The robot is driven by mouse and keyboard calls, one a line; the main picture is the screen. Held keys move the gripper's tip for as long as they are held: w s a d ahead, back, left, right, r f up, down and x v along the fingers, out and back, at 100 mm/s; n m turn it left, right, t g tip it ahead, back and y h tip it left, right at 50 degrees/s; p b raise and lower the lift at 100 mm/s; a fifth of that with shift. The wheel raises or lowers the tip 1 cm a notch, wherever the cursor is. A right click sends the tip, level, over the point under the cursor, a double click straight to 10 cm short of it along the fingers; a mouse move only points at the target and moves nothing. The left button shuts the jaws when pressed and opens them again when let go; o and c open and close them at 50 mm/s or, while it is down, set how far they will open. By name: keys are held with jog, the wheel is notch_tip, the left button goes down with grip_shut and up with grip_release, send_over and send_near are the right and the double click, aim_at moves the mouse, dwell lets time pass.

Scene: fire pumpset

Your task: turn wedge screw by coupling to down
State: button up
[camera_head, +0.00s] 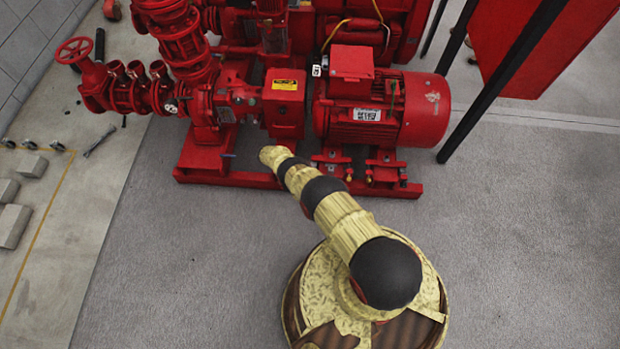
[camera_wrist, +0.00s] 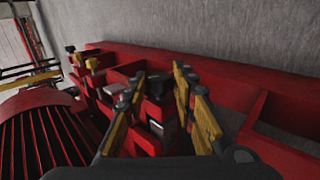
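The red coupling cover (camera_head: 285,118) with a yellow label stands between the pump and the motor in the head view. Small screws show on the red mounts under the motor, one (camera_head: 349,176) near the coupling side. In the wrist view, a dark-topped screw (camera_wrist: 158,87) stands on a red mount between the fingers of my gripper (camera_wrist: 160,78). The fingers are apart, one on each side of it, and I see no clear contact. I cannot tell which screw this is in the head view. My gripper is hidden behind my arm there.
The red motor (camera_head: 425,108) is close by; its ribbed side (camera_wrist: 35,140) fills the wrist view's lower left. A red base rail (camera_wrist: 230,78) runs behind the screws. Other screws (camera_wrist: 92,64) stand to the left. The grey floor (camera_head: 520,230) at right is clear.

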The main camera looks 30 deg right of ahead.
jog(key=o, duration=0.3)
jog(key=v, duration=1.2)
jog(key=shift+a, duration=0.1)
